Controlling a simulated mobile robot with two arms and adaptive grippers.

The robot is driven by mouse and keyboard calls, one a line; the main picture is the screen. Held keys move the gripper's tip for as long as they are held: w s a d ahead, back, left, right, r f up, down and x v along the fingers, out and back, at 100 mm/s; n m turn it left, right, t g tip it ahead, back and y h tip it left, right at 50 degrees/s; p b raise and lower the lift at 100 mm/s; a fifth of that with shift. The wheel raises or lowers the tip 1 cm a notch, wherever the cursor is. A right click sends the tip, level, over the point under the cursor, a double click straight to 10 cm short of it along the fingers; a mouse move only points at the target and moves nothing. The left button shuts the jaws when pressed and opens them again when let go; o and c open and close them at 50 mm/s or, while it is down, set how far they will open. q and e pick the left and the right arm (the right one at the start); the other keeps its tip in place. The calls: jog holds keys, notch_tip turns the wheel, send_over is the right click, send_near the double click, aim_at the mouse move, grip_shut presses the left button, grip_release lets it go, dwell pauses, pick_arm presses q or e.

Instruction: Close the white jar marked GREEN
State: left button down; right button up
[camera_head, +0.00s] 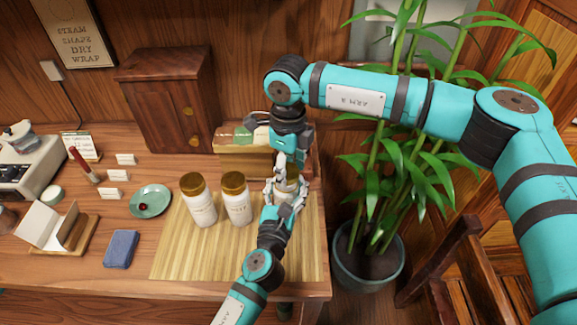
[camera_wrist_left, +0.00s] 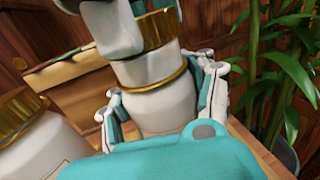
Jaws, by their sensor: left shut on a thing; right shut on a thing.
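Three white jars are in view. Two stand upright with gold lids on the bamboo mat (camera_head: 180,255): the left jar (camera_head: 203,212) and the middle jar (camera_head: 238,211). The third jar (camera_wrist_left: 158,108) is between my grippers at the mat's right side; its marking is hidden. My left gripper (camera_head: 286,193) is shut around its body from the front. My right gripper (camera_head: 284,172) reaches down from above and is shut on a gold lid (camera_wrist_left: 157,27) over this jar. A gold band shows at the jar's top edge; whether the lid is seated is unclear.
A wooden box with cards (camera_head: 240,150) stands behind the jars. A green saucer (camera_head: 150,201), a blue cloth (camera_head: 121,249) and a paper holder (camera_head: 58,230) lie to the left. A potted plant (camera_head: 368,255) stands right of the table.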

jog(key=shift+s+f, duration=0.1)
jog(key=shift+f, duration=0.2)
jog(key=shift+c, duration=0.2)
jog(key=shift+s+f+m, duration=0.2)
jog(key=shift+f+m, duration=0.1)
jog(key=shift+m, duration=0.1)
jog(key=shift+c, duration=0.6)
jog(key=shift+o, duration=0.6)
jog(key=shift+s+f, duration=0.15)
jog(key=shift+f, duration=0.2)
jog(key=shift+r, duration=0.15)
jog(key=shift+c, duration=0.9)
